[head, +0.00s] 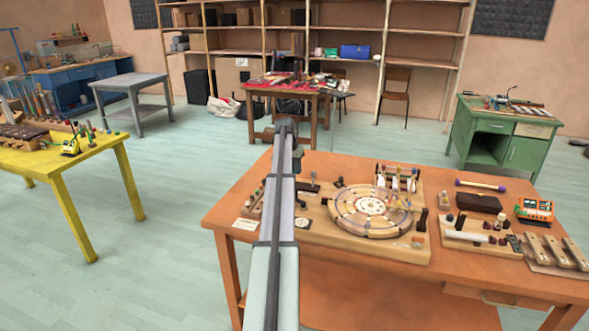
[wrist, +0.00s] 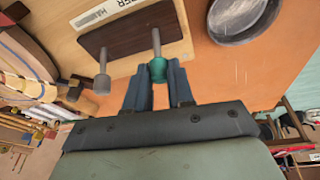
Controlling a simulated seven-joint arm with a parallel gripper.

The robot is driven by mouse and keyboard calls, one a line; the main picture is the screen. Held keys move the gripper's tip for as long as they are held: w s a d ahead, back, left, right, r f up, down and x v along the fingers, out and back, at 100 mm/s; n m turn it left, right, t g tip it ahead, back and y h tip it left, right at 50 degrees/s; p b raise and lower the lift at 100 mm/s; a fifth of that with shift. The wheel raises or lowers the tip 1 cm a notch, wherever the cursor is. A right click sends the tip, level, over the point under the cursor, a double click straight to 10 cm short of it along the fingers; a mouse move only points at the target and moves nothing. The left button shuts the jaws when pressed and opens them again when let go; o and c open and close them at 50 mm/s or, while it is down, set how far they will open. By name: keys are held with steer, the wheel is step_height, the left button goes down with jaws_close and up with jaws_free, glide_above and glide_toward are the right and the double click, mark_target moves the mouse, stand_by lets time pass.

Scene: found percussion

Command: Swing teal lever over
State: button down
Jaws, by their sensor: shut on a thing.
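In the wrist view, the teal lever (wrist: 157,70) has a teal knob on a short pale stem that rises from a dark brown plate (wrist: 128,42). My gripper (wrist: 157,78) has its two blue-grey fingers on either side of the knob and is shut on it. A second lever with a grey knob (wrist: 102,82) stands on the same plate, to the left and apart from the fingers. In the head view, my arm crosses the left part of the orange table, and I cannot make out the gripper or the teal knob there.
A white label (wrist: 105,8) lies beside the plate, and a round metal dish (wrist: 240,18) is at the upper right. In the head view, the orange table (head: 340,295) carries a round wooden wheel (head: 370,210) right of my arm. A yellow table (head: 85,160) stands left, with open floor between.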

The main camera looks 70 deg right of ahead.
steer(key=shift+d, duration=0.1)
steer(key=c, duration=1)
jaws_free()
steer(key=shift+o, duration=0.2)
steer(key=v, duration=1.3)
steer(key=shift+r, duration=0.35)
